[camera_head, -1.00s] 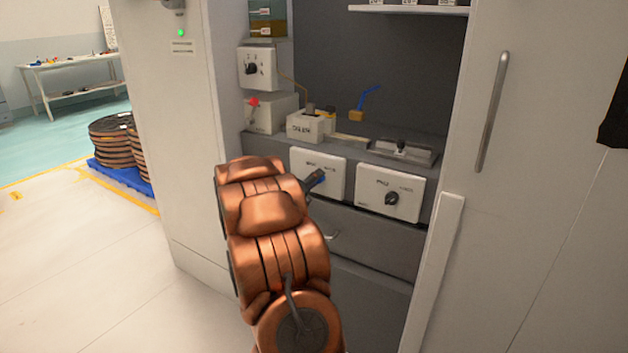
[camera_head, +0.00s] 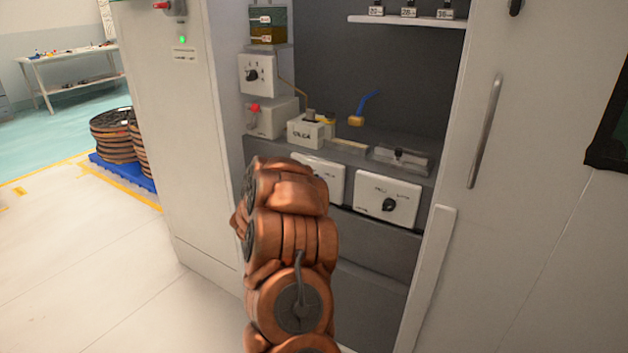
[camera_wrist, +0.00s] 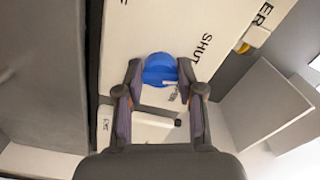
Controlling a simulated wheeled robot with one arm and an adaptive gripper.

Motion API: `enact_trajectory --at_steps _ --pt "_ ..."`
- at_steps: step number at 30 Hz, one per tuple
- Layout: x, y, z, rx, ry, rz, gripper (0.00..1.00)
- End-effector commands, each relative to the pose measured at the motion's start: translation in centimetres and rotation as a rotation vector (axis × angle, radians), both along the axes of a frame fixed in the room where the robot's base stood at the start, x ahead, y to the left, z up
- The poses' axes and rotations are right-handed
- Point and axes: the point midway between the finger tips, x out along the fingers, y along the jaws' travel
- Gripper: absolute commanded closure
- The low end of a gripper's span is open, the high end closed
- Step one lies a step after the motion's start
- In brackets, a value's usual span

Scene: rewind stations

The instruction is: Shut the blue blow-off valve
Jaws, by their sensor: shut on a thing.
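The blue knob of the valve (camera_wrist: 158,68) shows in the wrist view against a white panel (camera_wrist: 150,30) marked SHUT. My gripper (camera_wrist: 160,72) has a finger on either side of the knob and is shut on it. In the head view my copper-coloured arm hides the gripper and the knob. The visible right part of a white panel (camera_head: 331,182) shows there beside the arm. The knob's exact turn angle is hard to tell.
A white panel with a black knob (camera_head: 388,204) sits to the right. On the shelf above are a white labelled box (camera_head: 305,132), a brass piece with a blue tube-like part (camera_head: 366,106) and a clear-covered tray (camera_head: 400,158). A tall door handle (camera_head: 486,130) stands at right.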

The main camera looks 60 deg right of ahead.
Motion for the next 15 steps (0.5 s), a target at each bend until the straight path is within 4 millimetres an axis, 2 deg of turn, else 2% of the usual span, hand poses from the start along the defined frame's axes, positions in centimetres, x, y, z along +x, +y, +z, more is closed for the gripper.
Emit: enact_trajectory --at_steps 6,15 --pt "-0.06 0.05 0.14 -0.005 0.201 0.001 0.97" --pt "-0.08 0.04 0.05 -0.015 0.413 0.001 0.97"
